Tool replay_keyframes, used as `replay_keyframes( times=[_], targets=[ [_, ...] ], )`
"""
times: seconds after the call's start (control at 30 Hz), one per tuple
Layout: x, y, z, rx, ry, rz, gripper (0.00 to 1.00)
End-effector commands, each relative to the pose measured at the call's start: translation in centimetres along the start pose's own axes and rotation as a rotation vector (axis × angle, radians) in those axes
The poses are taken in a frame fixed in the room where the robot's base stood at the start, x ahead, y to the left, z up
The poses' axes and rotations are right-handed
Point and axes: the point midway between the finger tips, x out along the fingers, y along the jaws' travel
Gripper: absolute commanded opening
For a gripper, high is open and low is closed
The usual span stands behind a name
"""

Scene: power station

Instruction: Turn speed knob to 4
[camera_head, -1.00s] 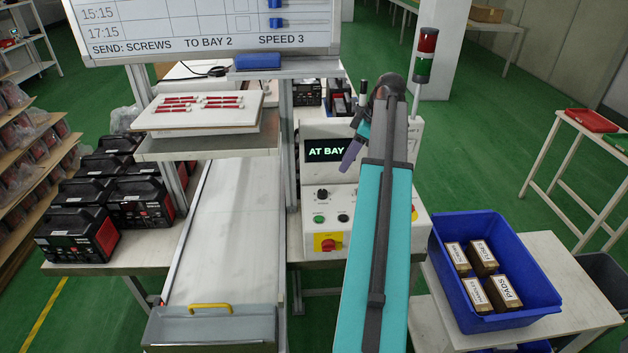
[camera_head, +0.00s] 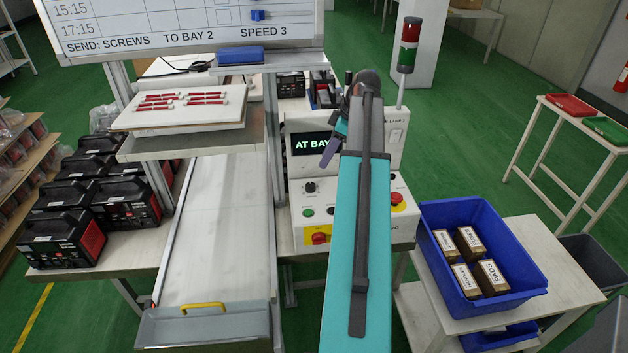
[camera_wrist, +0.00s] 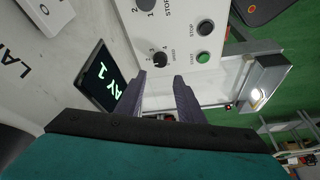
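The black speed knob (camera_head: 310,187) sits on the white control panel (camera_head: 350,218), below the green-lettered display (camera_head: 311,144). In the wrist view the knob (camera_wrist: 160,59) shows close up beside the word SPEED and small numerals; I cannot tell for certain which numeral its pointer marks. My gripper (camera_head: 330,150) is in front of the display, up and to the right of the knob in the head view. In the wrist view my gripper (camera_wrist: 161,88) has its two dark fingers apart with nothing between them. The knob lies beyond the fingertips, apart from them.
The green start button (camera_wrist: 203,57) and dark stop button (camera_wrist: 205,28) sit close to the knob. A red-on-yellow emergency button (camera_head: 397,198) and a red-yellow switch (camera_head: 319,238) are on the panel. The whiteboard (camera_head: 190,28) reads SPEED 3. A blue crate (camera_head: 515,300) stands right.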

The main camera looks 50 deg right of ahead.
Motion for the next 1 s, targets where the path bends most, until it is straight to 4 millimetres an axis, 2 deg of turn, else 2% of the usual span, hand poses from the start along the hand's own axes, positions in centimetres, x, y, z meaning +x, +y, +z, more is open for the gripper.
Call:
replay_keyframes(
  times=[1.0],
  targets=[
    [10.3,0.0,0.1,0.001,0.0,-0.001,0.35]
  ],
)
